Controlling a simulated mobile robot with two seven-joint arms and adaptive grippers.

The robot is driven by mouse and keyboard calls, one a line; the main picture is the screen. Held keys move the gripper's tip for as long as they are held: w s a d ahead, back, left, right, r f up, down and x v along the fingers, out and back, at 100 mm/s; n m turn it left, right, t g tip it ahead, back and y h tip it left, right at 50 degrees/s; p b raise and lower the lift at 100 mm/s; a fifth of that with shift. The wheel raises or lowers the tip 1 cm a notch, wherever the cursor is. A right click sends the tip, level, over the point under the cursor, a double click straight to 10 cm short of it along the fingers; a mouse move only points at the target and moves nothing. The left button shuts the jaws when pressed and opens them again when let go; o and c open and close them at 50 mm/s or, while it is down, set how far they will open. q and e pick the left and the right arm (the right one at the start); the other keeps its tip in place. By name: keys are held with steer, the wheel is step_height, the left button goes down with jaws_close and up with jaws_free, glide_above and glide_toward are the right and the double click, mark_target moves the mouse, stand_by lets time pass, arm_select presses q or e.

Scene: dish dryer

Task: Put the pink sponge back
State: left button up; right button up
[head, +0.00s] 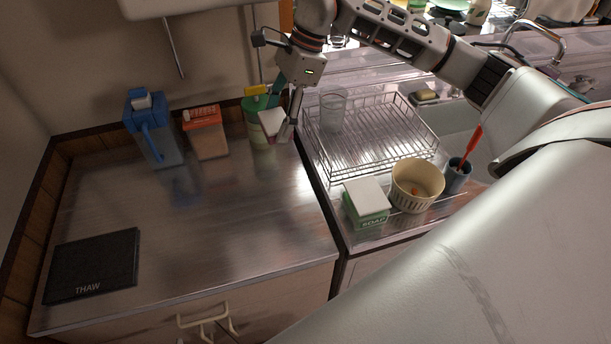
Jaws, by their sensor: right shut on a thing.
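The pink sponge (270,123) shows a pale, nearly white face with a pinkish lower edge. It is tilted at the back of the metal counter, in front of the green bottle (254,132). My right gripper (286,124) reaches down from above and is shut on the sponge at its right side. The gripper partly hides the sponge's right edge. I cannot tell whether the sponge touches the counter or the bottle. My left gripper is not in view.
A blue jug (160,145) and an orange-lidded container (207,139) stand left of the bottle. Right are a wire rack (372,143) with a glass (333,111), a soap box (366,203), a cream basket (415,190) and a blue cup (456,179). The counter's middle is clear.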

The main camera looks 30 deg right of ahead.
steer(key=d+r, duration=0.1)
steer(key=d, duration=0.2)
steer(key=p, duration=0.2)
glide_toward(288, 180)
steer(key=shift+m, duration=0.4)
steer(key=x, duration=0.6)
steer(key=o, duration=0.6)
steer(key=shift+f+b, duration=0.15)
steer(key=shift+b, duration=0.2)
steer(key=o, duration=0.4)
steer(key=shift+a, duration=0.1)
steer(key=v, duration=0.6)
steer(key=b+v, duration=0.1)
steer(key=v, duration=0.5)
steer(key=shift+s+r, duration=0.25)
steer(key=shift+a, duration=0.1)
